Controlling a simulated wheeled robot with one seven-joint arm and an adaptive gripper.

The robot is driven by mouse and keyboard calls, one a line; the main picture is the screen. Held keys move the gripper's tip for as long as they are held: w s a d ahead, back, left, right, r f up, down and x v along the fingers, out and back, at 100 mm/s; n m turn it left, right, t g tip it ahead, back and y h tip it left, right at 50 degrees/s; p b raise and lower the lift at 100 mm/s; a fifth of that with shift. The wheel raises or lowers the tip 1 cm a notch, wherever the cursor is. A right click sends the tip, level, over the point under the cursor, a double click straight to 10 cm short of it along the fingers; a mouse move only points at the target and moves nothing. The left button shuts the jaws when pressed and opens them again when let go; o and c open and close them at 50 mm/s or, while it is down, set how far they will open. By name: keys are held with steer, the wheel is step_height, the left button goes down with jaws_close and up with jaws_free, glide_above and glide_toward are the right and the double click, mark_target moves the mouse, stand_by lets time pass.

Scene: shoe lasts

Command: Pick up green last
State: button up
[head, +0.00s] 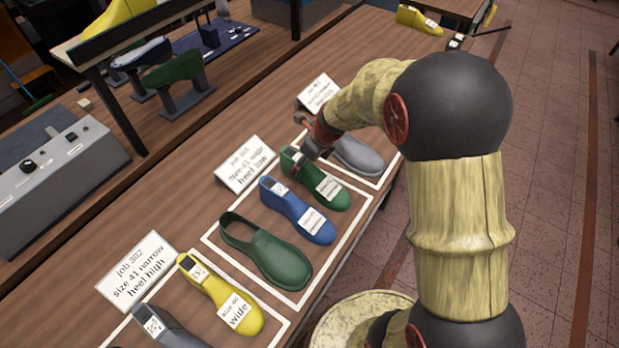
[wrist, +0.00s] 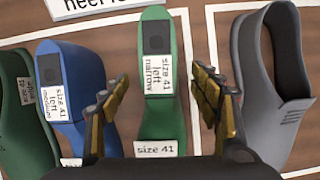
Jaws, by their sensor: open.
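The green last (head: 318,185) lies on the wooden table in the middle white-outlined area, at its right side. In the wrist view the green last (wrist: 158,120) carries white labels reading "size 41 left narrow" and "size 41". My gripper (head: 305,160) is over the heel end of this last in the head view. In the wrist view my gripper (wrist: 163,95) is open, with one finger on each side of the last. Nothing is between the fingers firmly; I cannot tell whether they touch it.
A blue last (head: 298,210) and a dark green shoe (head: 268,255) lie to the left. A grey shoe (wrist: 280,80) lies close on the right. Yellow (head: 222,295) and grey (head: 165,328) lasts are nearer. A job card (head: 246,164) stands behind the lasts.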

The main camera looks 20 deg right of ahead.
steer(key=shift+x, duration=0.75)
steer(key=shift+r, duration=0.1)
steer(key=shift+c, duration=0.6)
steer(key=c, duration=1.5)
jaws_close()
